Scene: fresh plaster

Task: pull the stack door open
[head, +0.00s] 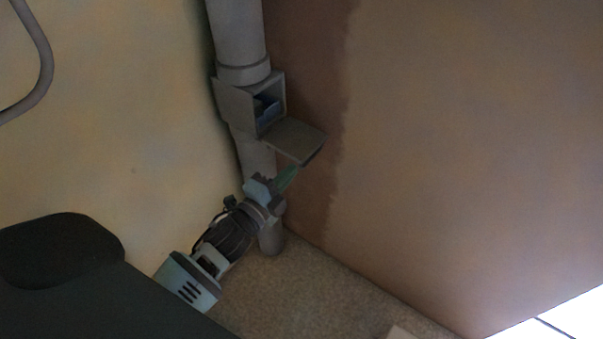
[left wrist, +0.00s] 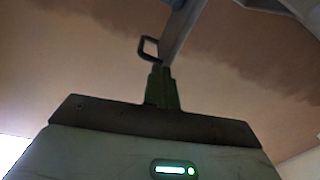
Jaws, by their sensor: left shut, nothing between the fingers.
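The grey stack pipe (head: 238,35) runs down the wall corner, with a square box (head: 276,88) on it. The stack door (head: 293,137) stands open, swung down and out from the box's lower edge. In the left wrist view the door (left wrist: 182,32) shows nearly edge-on, with a dark loop handle (left wrist: 148,48) on it. My left gripper (head: 289,176) is below the door's outer end, its green fingers shut and empty. In the left wrist view the fingertips (left wrist: 160,72) are close to the handle and door edge; I cannot tell whether they touch. My right gripper is out of view.
Inside the box is a bluish part (head: 267,108). A yellowish wall (head: 120,130) is on the left and a brown plaster wall (head: 460,150) with a darker damp band is on the right. A grey curved pipe (head: 43,60) is at the upper left. Speckled floor (head: 310,290) lies below.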

